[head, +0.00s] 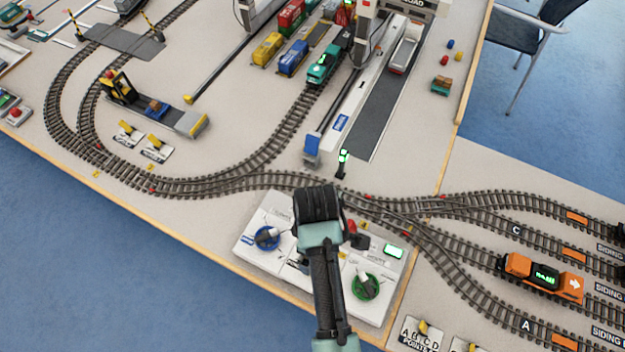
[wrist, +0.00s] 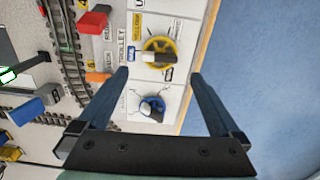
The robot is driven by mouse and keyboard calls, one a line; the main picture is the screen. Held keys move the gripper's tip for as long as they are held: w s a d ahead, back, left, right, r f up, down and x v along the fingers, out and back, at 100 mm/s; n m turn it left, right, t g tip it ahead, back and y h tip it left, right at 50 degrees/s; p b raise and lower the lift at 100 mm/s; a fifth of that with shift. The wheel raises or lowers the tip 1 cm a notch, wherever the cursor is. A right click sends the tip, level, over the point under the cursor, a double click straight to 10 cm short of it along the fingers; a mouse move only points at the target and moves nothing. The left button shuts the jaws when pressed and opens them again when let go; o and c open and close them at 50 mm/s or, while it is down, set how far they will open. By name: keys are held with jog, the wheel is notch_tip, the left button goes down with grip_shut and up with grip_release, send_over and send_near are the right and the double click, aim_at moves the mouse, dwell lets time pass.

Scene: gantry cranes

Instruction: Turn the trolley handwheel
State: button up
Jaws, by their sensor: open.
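A yellow handwheel (wrist: 174,43) with a pale handle bar sits on the white control panel (wrist: 174,97). The word TROLLEY is printed beside it in the wrist view. My gripper (wrist: 160,73) is open and empty, with its fingertips on either side of the line to the yellow wheel; I cannot tell the exact height above it. In the head view my arm hides the yellow wheel and my fingers. A blue handwheel (wrist: 152,108) is next to it on the panel, and also shows left of my arm in the head view (head: 268,237).
A green handwheel (head: 366,285) is on the panel right of my arm. A red knob (head: 352,227) and a lit green display (head: 393,251) are beside it. Model tracks (head: 265,180) run just behind the panel. The table edge (head: 255,283) is in front, with blue floor beyond.

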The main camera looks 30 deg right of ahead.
notch_tip(320, 180, down, 8)
jog(key=shift+r, duration=0.25)
jog(key=shift+c, duration=0.2)
jog(key=c, duration=1.2)
